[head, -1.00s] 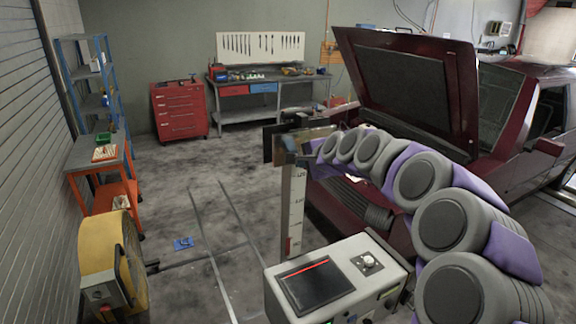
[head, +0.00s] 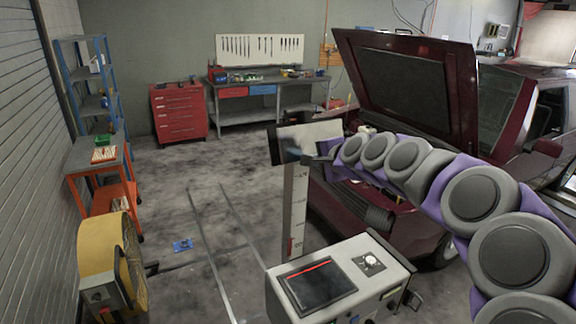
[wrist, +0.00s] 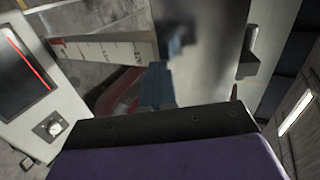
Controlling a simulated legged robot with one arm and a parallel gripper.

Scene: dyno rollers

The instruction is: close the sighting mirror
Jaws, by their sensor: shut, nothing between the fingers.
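The sighting mirror (head: 312,133) is a flat, pale grey panel at the top of an upright post with a marked scale (head: 296,212). A dark edge or housing (head: 274,146) shows at its left side. In the wrist view the mirror (wrist: 208,45) is a shiny grey plate close in front of me, and the scaled post (wrist: 108,50) runs off to the left. My gripper (head: 322,152) is at the lower right of the mirror. In the wrist view its bluish fingers (wrist: 157,85) are shut and empty, overlapping the plate's left edge; I cannot tell whether they touch.
A grey console (head: 370,270) with a dark screen stands at the post's foot. The dark red car (head: 350,205) with its hood (head: 410,85) raised is on the right. A yellow fan (head: 105,265) stands front left.

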